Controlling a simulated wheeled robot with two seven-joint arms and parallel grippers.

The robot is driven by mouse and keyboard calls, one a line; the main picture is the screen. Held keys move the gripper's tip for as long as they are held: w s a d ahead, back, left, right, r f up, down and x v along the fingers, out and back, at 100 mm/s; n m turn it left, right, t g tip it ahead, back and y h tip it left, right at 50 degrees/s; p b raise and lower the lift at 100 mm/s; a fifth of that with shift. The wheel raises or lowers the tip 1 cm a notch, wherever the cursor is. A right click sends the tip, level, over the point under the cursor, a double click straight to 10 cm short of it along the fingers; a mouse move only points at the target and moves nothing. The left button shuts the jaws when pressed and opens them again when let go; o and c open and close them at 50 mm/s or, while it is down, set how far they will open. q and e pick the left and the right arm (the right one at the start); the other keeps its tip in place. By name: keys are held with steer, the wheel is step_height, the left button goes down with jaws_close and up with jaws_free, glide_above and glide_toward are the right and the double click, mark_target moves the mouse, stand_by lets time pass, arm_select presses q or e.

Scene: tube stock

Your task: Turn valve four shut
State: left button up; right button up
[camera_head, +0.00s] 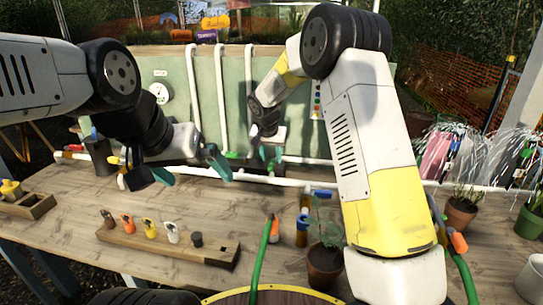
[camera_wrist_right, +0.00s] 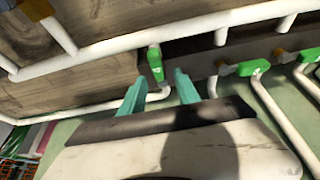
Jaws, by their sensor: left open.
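In the right wrist view, a green valve handle (camera_wrist_right: 156,64) stands on a white pipe, just beyond the fingertips and roughly between them. My right gripper (camera_wrist_right: 160,92) is open, with two teal fingers apart and nothing visible between them. In the head view, my right gripper (camera_head: 266,156) is at the pipe along the back of the bench, partly hidden by my own arm. More green valve handles (camera_wrist_right: 254,67) show at the right of the wrist view. I cannot read which one is valve four. My left gripper (camera_head: 180,172) is open and empty above the bench's left part.
A wooden rack (camera_head: 165,243) with several coloured pieces lies on the bench (camera_head: 70,215). A potted plant (camera_head: 324,262) and a green hose (camera_head: 262,265) stand at the front. A gauge (camera_head: 159,92) is on the back panel. Water sprays (camera_head: 485,155) at the right.

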steer(key=shift+x, duration=1)
steer(key=shift+d, duration=0.1)
jaws_close()
stand_by(0.6)
